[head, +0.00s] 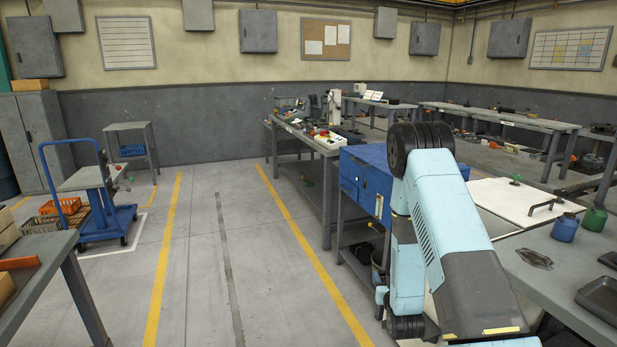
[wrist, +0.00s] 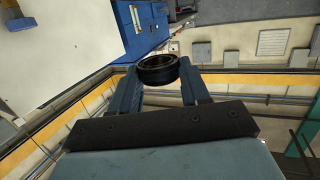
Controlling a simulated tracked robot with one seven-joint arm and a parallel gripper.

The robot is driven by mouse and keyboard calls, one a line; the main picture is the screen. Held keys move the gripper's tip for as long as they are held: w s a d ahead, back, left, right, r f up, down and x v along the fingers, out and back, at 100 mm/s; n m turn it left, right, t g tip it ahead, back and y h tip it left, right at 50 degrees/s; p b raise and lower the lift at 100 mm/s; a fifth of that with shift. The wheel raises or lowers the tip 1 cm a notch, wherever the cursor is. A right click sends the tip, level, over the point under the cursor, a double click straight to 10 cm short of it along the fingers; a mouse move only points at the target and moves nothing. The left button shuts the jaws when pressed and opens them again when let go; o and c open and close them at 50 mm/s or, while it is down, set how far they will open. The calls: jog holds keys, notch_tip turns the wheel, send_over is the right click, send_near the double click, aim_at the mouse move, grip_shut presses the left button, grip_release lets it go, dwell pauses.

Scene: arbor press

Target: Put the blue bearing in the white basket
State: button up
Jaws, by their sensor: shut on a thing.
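My gripper (wrist: 159,67) is shut on a dark ring-shaped bearing (wrist: 157,77) in the wrist view. The bearing sits between the two fingertips with its open centre showing. It looks nearly black here, and any blue on it is hard to make out. In the head view my arm reaches down to the lower right, and the gripper is out of the picture. I cannot make out a white basket in either view.
A grey bench with a blue pot (head: 565,228), a green pot (head: 594,218) and a dark tray (head: 600,298) stands at right. A blue cabinet (head: 364,180) is behind my arm. A blue trolley (head: 108,217) and an orange crate (head: 60,206) are left. The middle floor is clear.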

jog(key=s+f, duration=0.3)
jog(key=f, duration=0.1)
jog(key=shift+s, duration=0.3)
jog(key=d+r+m+g+h, duration=0.1)
jog(key=d+r+m+h, duration=0.15)
jog(key=d+r, duration=0.4)
jog(key=d+r+m+g+h, duration=0.1)
jog(key=d+r+m+h, duration=0.2)
jog(key=d, duration=0.6)
jog(key=d+r+m+h, duration=0.1)
jog(key=d+r+h, duration=0.3)
jog(key=d, duration=0.3)
jog(key=s+d+r+m+g+h, duration=0.2)
jog(key=s+d+r, duration=0.4)
jog(key=d, duration=0.3)
jog(key=s+d+r+m+g+h, duration=0.3)
jog(key=s+d+r+m+g, duration=0.2)
jog(key=s+d+r+g, duration=0.1)
jog(key=s+d+r, duration=0.1)
jog(key=s+d, duration=0.1)
jog(key=d, duration=0.1)
jog(key=shift+s+d+r+g+h, duration=0.15)
jog(key=shift+d+r+g+h, duration=0.15)
jog(key=shift+d+h, duration=0.05)
jog(key=shift+m, duration=0.25)
